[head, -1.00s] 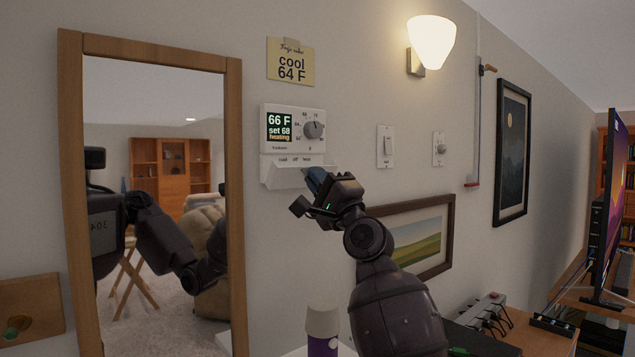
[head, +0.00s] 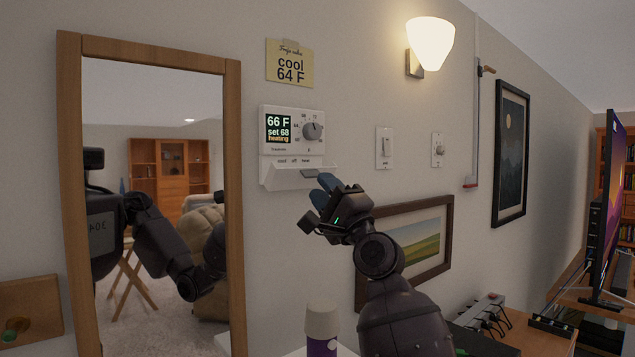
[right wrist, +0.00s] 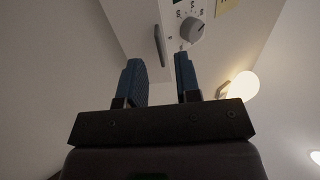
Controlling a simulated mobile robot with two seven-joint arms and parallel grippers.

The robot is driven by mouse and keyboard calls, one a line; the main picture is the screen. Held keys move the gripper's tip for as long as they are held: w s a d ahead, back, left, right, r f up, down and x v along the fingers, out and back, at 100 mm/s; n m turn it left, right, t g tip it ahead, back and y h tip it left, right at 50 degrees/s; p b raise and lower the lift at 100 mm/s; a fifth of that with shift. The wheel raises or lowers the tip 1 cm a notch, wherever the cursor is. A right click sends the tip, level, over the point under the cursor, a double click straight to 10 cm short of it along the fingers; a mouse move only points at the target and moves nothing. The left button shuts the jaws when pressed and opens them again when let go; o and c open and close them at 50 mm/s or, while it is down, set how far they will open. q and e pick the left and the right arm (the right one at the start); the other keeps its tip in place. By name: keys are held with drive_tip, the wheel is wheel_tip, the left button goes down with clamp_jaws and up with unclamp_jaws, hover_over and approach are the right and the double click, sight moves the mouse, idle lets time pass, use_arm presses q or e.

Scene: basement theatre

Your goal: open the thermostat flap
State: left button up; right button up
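The white thermostat (head: 292,131) is on the wall, its screen reading 66 F, set 68, heating. At its bottom is a slanted white flap (head: 279,177) with a grey grip bar (head: 309,173), below the cool, off and heat labels. My right gripper (head: 322,189) is just below and right of the flap, with blue fingers apart and nothing between them. In the right wrist view the open fingers (right wrist: 161,75) point toward the thermostat, and the dark bar (right wrist: 159,45) appears beyond the gap between their tips. My left gripper is not in view directly.
A note (head: 290,65) reading cool 64 F hangs above the thermostat. A framed mirror (head: 240,200) stands left, reflecting my body. Switches (head: 384,147), a lit lamp (head: 431,45) and a landscape picture (head: 447,235) are to the right. A white-capped bottle (head: 322,322) stands below.

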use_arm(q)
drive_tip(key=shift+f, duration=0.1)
use_arm(e)
drive_tip(key=v, duration=0.7)
drive_tip(key=shift+s+d+f, duration=0.15)
drive_tip(key=shift+s+f, duration=0.05)
drive_tip(key=shift+s, duration=0.1)
